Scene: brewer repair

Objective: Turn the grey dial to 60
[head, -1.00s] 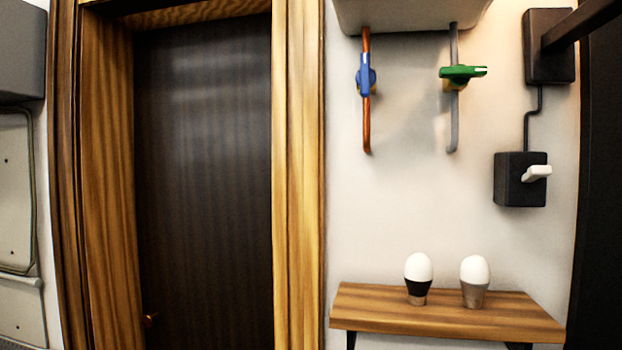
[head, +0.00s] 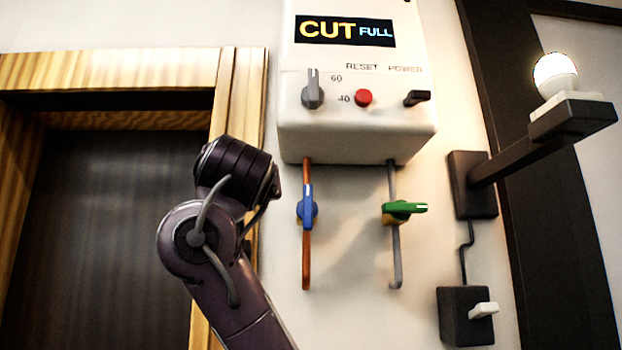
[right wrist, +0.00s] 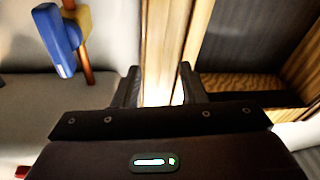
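The grey dial (head: 312,90) is on the front of the white box (head: 355,140) in the head view. Its ridge points about straight up, left of the "60" mark; "40" is printed lower, left of the red button (head: 363,97). My right arm rises left of the box, apart from the dial, and its gripper cannot be made out in the head view. In the right wrist view my right gripper (right wrist: 160,88) is open and empty, its fingers apart before the wooden door frame (right wrist: 162,45). The dial is not clearly seen there. My left gripper is not in view.
The box's display (head: 345,31) reads "CUT FULL"; a black power switch (head: 417,98) is at right. Below hang a blue valve (head: 307,206) and a green valve (head: 404,208) on pipes. A lit bulb (head: 556,75) stands on a black bracket (head: 540,140).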

